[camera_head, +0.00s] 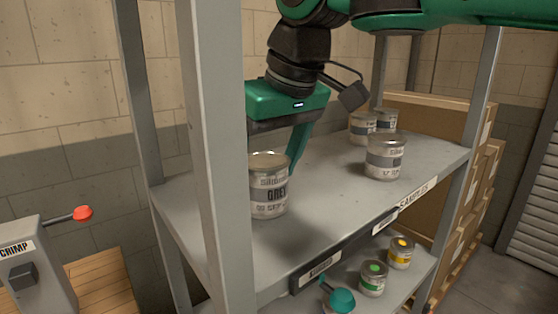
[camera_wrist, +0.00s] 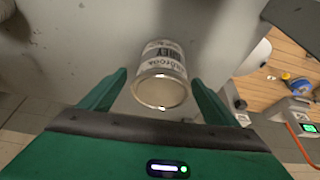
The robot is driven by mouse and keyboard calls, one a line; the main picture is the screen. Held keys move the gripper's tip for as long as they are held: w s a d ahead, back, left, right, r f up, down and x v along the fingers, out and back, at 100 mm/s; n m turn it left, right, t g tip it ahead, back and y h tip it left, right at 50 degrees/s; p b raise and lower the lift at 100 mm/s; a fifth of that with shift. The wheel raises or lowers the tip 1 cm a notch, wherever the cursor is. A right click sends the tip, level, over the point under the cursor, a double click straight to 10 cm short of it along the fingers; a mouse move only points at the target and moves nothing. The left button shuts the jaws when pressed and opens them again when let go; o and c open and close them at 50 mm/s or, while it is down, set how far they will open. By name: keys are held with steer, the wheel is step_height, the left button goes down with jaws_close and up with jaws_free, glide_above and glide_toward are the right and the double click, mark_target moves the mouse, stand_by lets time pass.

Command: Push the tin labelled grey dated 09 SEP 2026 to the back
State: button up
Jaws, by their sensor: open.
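The tin labelled grey (camera_head: 268,197) stands upright on the upper shelf at the left, beside the front post. Its date line looks like 09 SEP, but the year is not readable. My gripper (camera_wrist: 157,82) is open, with one green finger on each side of the tin. In the head view my gripper (camera_head: 274,152) reaches down behind and beside the tin, and its left finger is hidden. I cannot tell whether either finger touches the tin.
Another tin (camera_head: 385,157) stands at the shelf's right, with two tins (camera_head: 362,127) (camera_head: 386,119) behind it. The middle of the upper shelf (camera_head: 325,185) is clear. A grey post (camera_head: 212,150) rises close left of the grey tin. Small tins (camera_head: 373,279) stand on the lower shelf.

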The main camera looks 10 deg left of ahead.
steer(key=shift+x, duration=1.05)
